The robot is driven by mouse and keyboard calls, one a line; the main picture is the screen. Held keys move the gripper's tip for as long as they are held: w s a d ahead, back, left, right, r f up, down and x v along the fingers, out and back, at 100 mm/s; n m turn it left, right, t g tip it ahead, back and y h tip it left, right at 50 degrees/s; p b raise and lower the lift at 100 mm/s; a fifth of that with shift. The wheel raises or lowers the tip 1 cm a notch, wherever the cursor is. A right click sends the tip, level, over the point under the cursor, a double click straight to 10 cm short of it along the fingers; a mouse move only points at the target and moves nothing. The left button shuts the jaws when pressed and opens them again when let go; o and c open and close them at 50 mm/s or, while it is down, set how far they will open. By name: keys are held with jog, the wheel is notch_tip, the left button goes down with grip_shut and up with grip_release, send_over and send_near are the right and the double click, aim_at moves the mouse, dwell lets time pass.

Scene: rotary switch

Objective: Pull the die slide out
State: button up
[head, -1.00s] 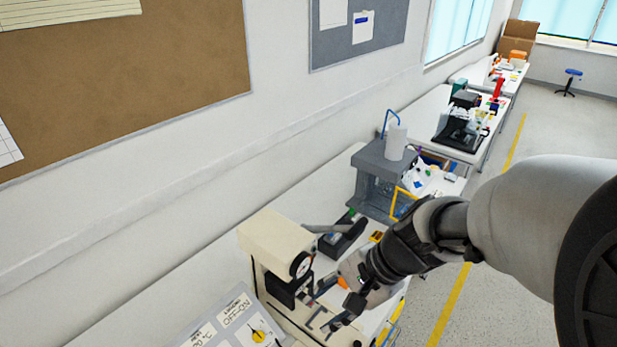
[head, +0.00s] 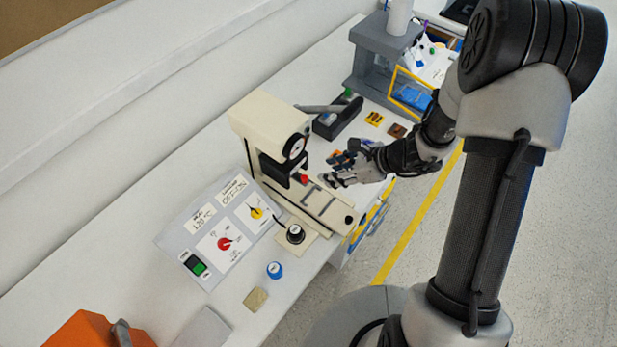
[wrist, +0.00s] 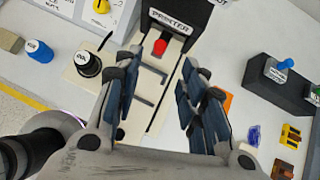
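A cream press (head: 268,130) with a round dial stands on the bench. A long pale base (head: 325,205) runs out from under it, carrying a grey bracket-like guide; I cannot tell which part of this is the die slide. The base also shows in the wrist view (wrist: 155,88), between my fingers. A red piece (head: 303,179) sits under the press head, and it shows below the "PRINTER" label in the wrist view (wrist: 160,46). My gripper (head: 338,170) is open and empty, its blue-padded fingers (wrist: 158,82) spread above the base. Contact is not visible.
A control panel (head: 222,222) with red and yellow knobs lies left of the press. A black knob (head: 295,233) on a cream plate stands beside the base. The front bench edge is close.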

aim_at(306, 177)
jog(key=b+x, duration=0.2)
jog(key=x, duration=0.8)
jog(key=shift+w+a+f, duration=0.1)
jog(key=shift+a+f, duration=0.15)
jog(key=shift+a, duration=0.05)
jog(key=shift+c, duration=0.5)
grip_shut()
